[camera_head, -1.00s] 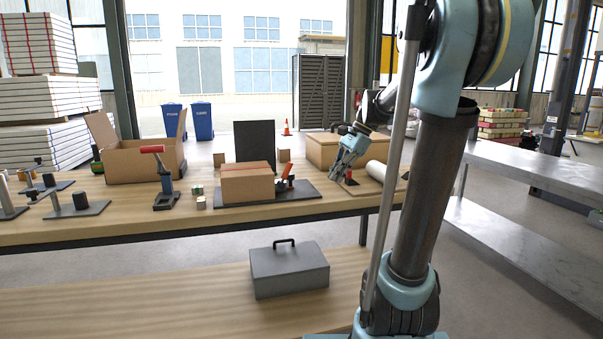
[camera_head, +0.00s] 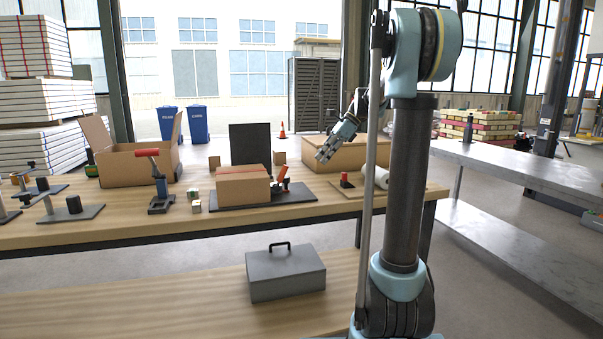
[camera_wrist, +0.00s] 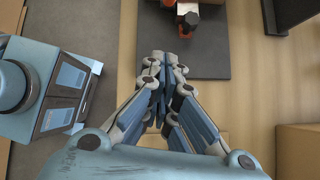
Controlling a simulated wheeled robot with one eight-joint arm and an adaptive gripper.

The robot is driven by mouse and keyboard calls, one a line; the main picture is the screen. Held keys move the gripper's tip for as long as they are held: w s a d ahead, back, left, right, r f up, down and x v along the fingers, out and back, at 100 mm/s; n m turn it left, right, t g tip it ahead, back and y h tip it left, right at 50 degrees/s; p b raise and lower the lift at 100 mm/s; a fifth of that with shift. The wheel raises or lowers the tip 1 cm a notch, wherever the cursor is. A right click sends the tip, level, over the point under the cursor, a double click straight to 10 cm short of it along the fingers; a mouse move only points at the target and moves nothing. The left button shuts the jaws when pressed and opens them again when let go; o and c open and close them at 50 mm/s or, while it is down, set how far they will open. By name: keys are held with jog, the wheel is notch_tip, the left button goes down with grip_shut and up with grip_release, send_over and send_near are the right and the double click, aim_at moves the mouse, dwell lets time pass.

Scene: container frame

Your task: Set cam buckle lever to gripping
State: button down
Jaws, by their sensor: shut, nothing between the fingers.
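The cam buckle (camera_head: 284,184) stands on a dark base plate (camera_head: 305,194) at the right end of a cardboard box (camera_head: 243,187). Its orange-red lever (camera_head: 283,173) sticks up and leans a little right. In the wrist view the orange-red buckle (camera_wrist: 188,20) shows at the top edge, partly cut off, on the dark plate. My gripper (camera_head: 322,156) is right of the lever and higher in the head view, apart from it. Its fingers (camera_wrist: 165,62) are together and empty. The buckle's inner cam cannot be made out.
A red-topped clamp (camera_head: 346,180) and a white roll (camera_head: 381,177) are on the bench's right part. A red-handled tool (camera_head: 158,180) and an open carton (camera_head: 130,168) stand left. A dark upright panel (camera_head: 250,144) is behind the box.

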aim_at(281, 176)
jog(key=x, duration=1)
jog(key=shift+a, duration=0.1)
jog(key=shift+s+a+r, duration=0.1)
jog(key=shift+a+r, duration=0.15)
jog(key=shift+a, duration=0.25)
jog(key=shift+a+r, duration=0.3)
jog(key=shift+a, duration=0.25)
jog(key=shift+a+r, duration=0.35)
jog(key=shift+a, duration=0.3)
jog(key=shift+a+r+h, duration=0.2)
jog(key=shift+h, duration=0.2)
